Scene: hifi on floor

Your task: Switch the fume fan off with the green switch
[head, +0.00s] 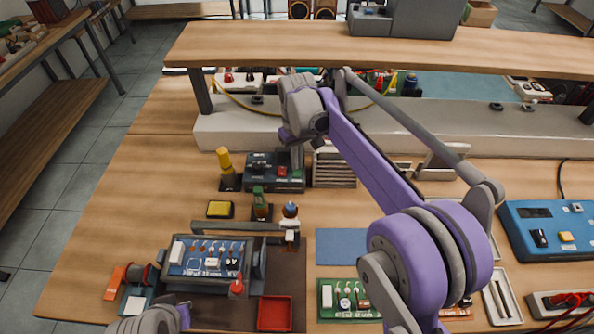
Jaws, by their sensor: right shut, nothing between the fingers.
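My right gripper (297,156) is shut and empty. It points down at the right rear of a dark box (262,184) with controls on its front, including a red one. The fingertips are small and partly merge with the box, so I cannot tell whether they touch it. A slatted pale unit (334,168) stands just right of the box; I cannot tell whether it is the fume fan. I cannot make out the green switch; part of the box's top is hidden behind my gripper. Only a piece of my left arm shows at the bottom edge.
A raised shelf (400,45) spans the rear of the bench. A circuit board in a holder (208,262), a red tray (275,313) and a blue meter (545,228) lie nearer.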

